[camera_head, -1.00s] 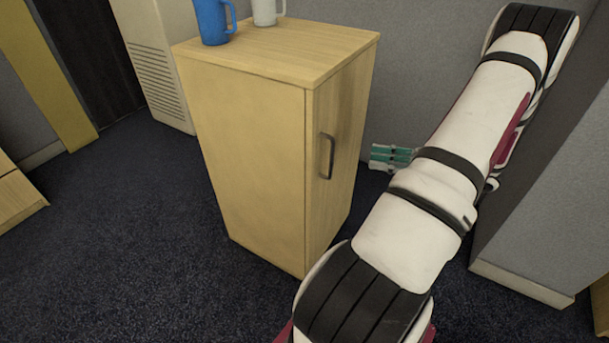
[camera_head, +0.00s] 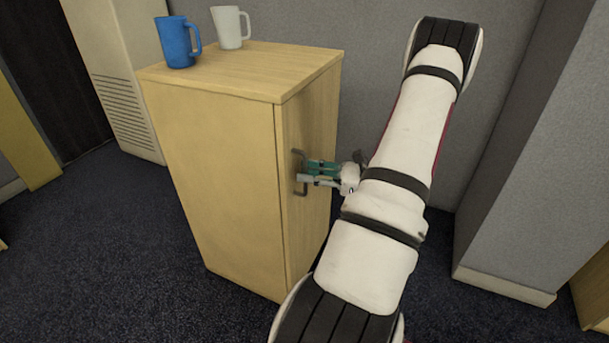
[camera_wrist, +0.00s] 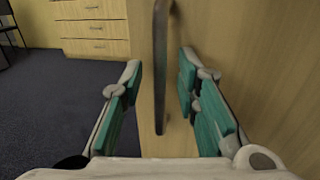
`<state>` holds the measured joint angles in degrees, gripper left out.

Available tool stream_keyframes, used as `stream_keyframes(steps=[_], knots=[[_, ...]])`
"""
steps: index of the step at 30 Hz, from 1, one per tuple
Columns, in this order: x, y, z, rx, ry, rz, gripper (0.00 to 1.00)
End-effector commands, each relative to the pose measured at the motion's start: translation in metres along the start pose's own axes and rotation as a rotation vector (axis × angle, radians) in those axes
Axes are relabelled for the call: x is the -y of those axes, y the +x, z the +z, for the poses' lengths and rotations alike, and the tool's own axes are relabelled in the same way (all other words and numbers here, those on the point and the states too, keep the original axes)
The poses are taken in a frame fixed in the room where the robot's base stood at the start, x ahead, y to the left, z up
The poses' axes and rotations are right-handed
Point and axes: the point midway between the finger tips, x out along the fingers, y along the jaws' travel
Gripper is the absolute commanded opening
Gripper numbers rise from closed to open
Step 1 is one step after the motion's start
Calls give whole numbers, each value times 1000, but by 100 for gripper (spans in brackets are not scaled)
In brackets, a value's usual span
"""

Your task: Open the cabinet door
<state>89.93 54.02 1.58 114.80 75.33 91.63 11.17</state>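The light wooden cabinet (camera_head: 215,180) stands in the middle of the head view. Its door (camera_head: 305,235) is on the right-hand face and looks shut. A dark upright bar handle (camera_head: 299,157) is on the door, partly covered by my fingers. My gripper (camera_head: 312,174), with green finger pads, is at the handle. In the wrist view the handle (camera_wrist: 160,70) runs between the two parted fingers of my gripper (camera_wrist: 160,78), with gaps on both sides.
A blue mug (camera_head: 176,42) and a white mug (camera_head: 229,27) stand on the cabinet top. A grey partition (camera_head: 515,150) stands to the right of my arm. Dark carpet (camera_head: 100,250) is clear on the left. Wooden drawers (camera_wrist: 90,28) show in the wrist view.

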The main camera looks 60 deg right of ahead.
Motion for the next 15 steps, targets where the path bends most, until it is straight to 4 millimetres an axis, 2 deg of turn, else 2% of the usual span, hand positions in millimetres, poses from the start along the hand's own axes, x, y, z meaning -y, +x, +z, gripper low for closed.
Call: stream_keyframes(steps=[4, 14, 15], knots=[[0, 11, 0, 0, -1, 0, 29], [0, 14, 0, 0, -1, 0, 29], [0, 14, 0, 0, -1, 0, 20]])
